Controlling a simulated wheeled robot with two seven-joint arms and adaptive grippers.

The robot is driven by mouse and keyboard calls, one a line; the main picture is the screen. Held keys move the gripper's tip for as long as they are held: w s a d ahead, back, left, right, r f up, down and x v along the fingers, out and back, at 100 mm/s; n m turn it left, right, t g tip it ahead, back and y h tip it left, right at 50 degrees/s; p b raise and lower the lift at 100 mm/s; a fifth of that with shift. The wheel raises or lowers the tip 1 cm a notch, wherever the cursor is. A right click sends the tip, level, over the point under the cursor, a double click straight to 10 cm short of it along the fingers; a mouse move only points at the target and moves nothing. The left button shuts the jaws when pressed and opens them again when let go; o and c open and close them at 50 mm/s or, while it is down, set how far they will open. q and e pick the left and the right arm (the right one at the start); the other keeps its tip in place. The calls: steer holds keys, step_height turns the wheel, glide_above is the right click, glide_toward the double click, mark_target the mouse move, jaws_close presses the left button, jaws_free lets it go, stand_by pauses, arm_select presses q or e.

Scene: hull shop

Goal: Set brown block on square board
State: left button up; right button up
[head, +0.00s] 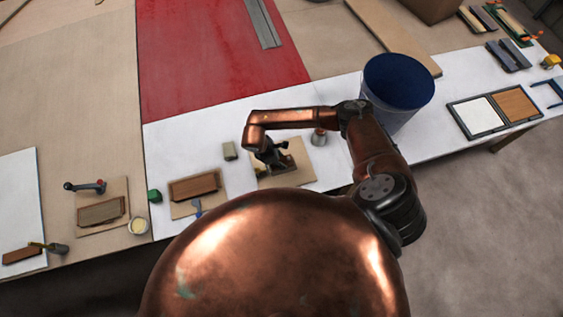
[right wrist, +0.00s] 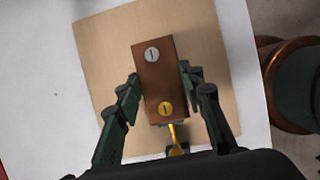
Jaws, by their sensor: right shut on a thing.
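The brown block (right wrist: 158,80) is a long brown piece with a silver slotted disc and a yellow slotted disc on its top face. My right gripper (right wrist: 160,88) is shut on its two long sides, and the block is over the square board (right wrist: 105,50). The board is flat and tan; in the head view (head: 303,160) it lies on the white bench top. In the head view my right gripper (head: 270,156) is above its left part and hides the block. I cannot tell whether the block touches the board. My left gripper is not in view.
A small metal can (head: 319,138) stands at the board's right and a grey-green block (head: 229,151) at its left. Another board with a brown piece (head: 195,186) lies further left. A blue-topped drum (head: 398,85) stands behind my right arm.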

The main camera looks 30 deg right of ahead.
steer(key=shift+w+d+f, duration=0.15)
steer(key=shift+d+f, duration=0.05)
steer(key=shift+f, duration=0.05)
step_height(320, 180, down, 3)
steer(key=shift+w+f, duration=0.1)
steer(key=shift+f, duration=0.1)
steer(key=o, duration=1.2)
steer(key=b+v, duration=0.1)
steer(key=v, duration=1.1)
